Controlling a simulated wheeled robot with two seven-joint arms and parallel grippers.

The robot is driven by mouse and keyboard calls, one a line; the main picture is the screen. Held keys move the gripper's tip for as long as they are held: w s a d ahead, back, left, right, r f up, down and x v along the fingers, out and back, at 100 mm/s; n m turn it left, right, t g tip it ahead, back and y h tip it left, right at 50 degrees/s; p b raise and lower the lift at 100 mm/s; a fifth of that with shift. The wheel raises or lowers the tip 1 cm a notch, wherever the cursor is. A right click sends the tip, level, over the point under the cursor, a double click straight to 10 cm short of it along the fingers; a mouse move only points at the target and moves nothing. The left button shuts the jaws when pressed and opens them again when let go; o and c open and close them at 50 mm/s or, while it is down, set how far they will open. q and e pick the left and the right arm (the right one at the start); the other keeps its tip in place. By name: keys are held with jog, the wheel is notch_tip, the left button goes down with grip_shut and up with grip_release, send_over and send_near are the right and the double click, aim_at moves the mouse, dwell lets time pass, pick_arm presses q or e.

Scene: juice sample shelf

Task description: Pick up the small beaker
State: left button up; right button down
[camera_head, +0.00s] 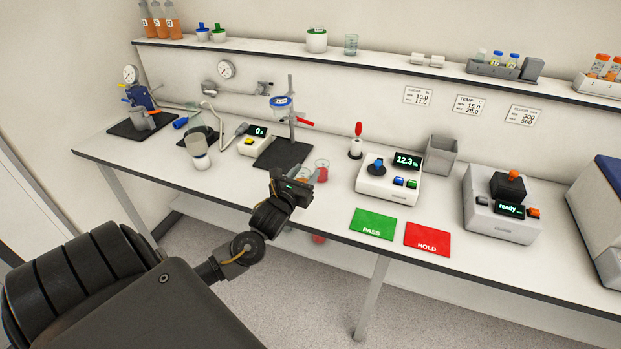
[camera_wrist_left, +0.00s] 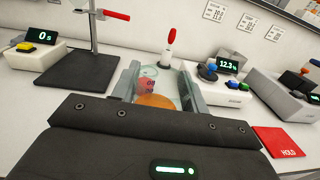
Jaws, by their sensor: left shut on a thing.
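The small beaker (camera_head: 321,171) is clear glass with red-orange contents, near the front of the bench beside the black stand base. My left gripper (camera_head: 304,174) reaches it from the front left and hides part of it. In the left wrist view the beaker (camera_wrist_left: 150,84) sits between the two fingers of my left gripper (camera_wrist_left: 158,84), which are shut on it. I cannot tell whether its bottom still touches the bench. My right gripper is in neither view.
A stand (camera_head: 290,120) with a blue ring rises behind the beaker. A white meter (camera_head: 388,184) reading 12.3 and a red-topped dropper (camera_head: 356,145) stand to its right. Green PASS (camera_head: 373,224) and red HOLD (camera_head: 427,239) mats lie at the front. Another beaker (camera_head: 351,45) is on the shelf.

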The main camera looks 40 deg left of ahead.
pick_arm(q)
jog(key=s+r+b, duration=0.1)
jog(key=s+r, duration=0.2)
jog(key=s, duration=0.4)
jog(key=shift+s+d+r+b, duration=0.2)
jog(key=shift+s+d+b, duration=0.15)
jog(key=shift+d+b, duration=0.05)
jog(key=s+d+f+m+h+b, duration=0.1)
jog(key=d+m+h, duration=0.3)
jog(key=d, duration=0.7)
jog(key=s+d+f+m+g+h+b, duration=0.1)
jog(key=d+m+h, duration=0.3)
jog(key=d+h, duration=0.5)
jog(key=d+f, duration=0.1)
jog(key=d, duration=0.1)
jog(key=shift+s+d+f+m+g, duration=0.15)
jog(key=shift+s+d+m+g, duration=0.15)
jog(key=shift+s+d+m, duration=0.1)
